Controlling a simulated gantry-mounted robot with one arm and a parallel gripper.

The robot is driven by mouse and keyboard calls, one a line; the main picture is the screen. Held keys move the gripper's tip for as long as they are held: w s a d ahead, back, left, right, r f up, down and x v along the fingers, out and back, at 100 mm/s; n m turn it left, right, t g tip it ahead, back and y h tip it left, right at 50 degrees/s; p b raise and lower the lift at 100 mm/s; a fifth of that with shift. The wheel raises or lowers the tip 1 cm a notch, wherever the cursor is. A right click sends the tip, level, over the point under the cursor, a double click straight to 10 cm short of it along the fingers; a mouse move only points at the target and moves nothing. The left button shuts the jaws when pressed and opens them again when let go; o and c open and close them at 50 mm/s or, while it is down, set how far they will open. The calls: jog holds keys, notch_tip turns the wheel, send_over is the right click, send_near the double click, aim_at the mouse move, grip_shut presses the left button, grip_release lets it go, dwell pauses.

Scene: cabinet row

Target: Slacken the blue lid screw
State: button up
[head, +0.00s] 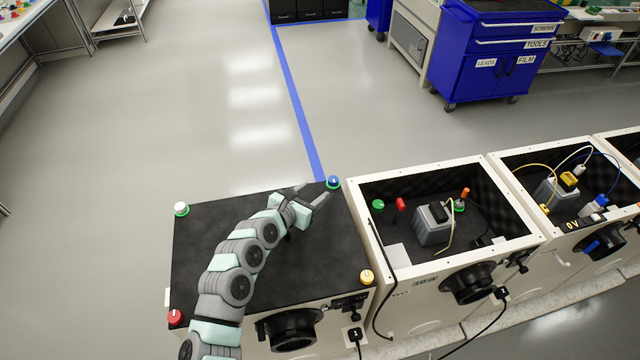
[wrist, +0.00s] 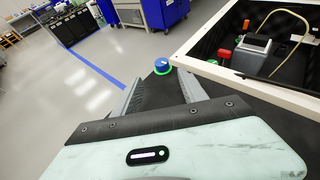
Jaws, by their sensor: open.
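The blue lid screw (head: 333,182) sits in a green ring at the far right corner of the closed black lid (head: 215,262). In the wrist view the blue screw (wrist: 161,65) shows just beyond my fingertips, roughly centred between them. My gripper (head: 316,193) is open and empty, low over the lid, with its fingers pointing at the blue screw. In the wrist view my gripper (wrist: 162,90) has its fingers apart, and neither is seen touching the screw. The lid's other corners hold a white screw (head: 181,209), a red screw (head: 174,316) and a yellow screw (head: 367,277).
To the right stands an open cabinet (head: 455,283) with a grey block (head: 432,224) and wires inside; its pale rim runs close to the blue screw. More open cabinets continue right. Beyond the lid is clear floor with blue tape (head: 297,100) and a blue tool cart (head: 490,60).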

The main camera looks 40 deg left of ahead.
aim_at(333, 180)
jog(key=b+x, duration=0.2)
jog(key=x, duration=0.8)
jog(key=shift+w+d+f+b, duration=0.1)
jog(key=shift+w+f+b, duration=0.1)
jog(key=shift+w+b, duration=0.15)
jog(key=shift+c, duration=0.4)
grip_shut()
